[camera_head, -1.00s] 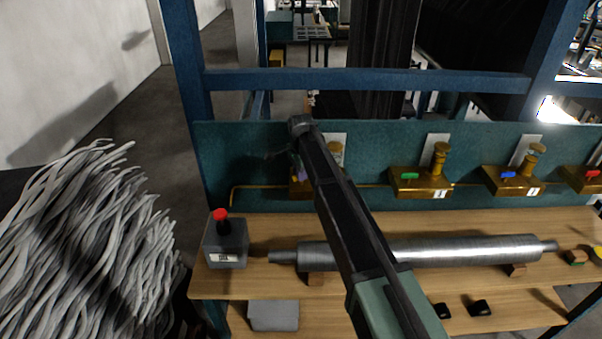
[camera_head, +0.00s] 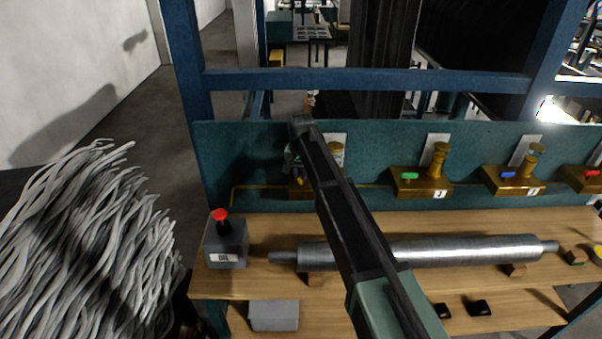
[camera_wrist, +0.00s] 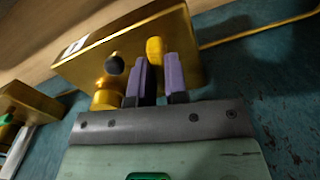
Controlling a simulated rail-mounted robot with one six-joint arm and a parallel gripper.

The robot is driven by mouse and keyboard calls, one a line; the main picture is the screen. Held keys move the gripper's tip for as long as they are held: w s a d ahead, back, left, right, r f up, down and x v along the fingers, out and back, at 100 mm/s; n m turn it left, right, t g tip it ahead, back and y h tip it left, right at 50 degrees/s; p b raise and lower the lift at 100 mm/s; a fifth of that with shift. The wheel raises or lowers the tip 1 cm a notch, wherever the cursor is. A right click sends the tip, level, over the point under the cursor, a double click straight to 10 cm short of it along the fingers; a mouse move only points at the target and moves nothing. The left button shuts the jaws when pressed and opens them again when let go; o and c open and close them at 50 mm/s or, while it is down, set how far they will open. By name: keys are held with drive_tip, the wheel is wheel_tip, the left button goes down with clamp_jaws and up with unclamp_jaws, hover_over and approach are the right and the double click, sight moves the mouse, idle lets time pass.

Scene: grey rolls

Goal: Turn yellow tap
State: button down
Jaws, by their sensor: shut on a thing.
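The yellow tap handle (camera_wrist: 155,48) sits on a brass valve block (camera_wrist: 95,62) in the wrist view. My gripper (camera_wrist: 157,72) has its two purple fingers on either side of the handle and is shut on it. A dark round knob and a brass stub stand on the same block, left of the fingers. In the head view the brass block (camera_head: 301,190) is at the left end of the row on the teal panel, and my arm hides most of it and the handle.
Brass blocks with a green tap (camera_head: 410,175), a blue tap (camera_head: 507,174) and a red tap (camera_head: 592,174) stand to the right. A metal roller (camera_head: 450,248) lies on the wooden bench (camera_head: 240,283). A grey box with a red button (camera_head: 226,246) stands at left.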

drive_tip(key=shift+n, duration=0.6)
drive_tip(key=c, duration=1.1)
unclamp_jaws()
drive_tip(key=shift+c, duration=0.2)
wheel_tip(320, 180, up, 11)
drive_tip(key=p, duration=1.1)
drive_tip(key=shift+f, duration=0.15)
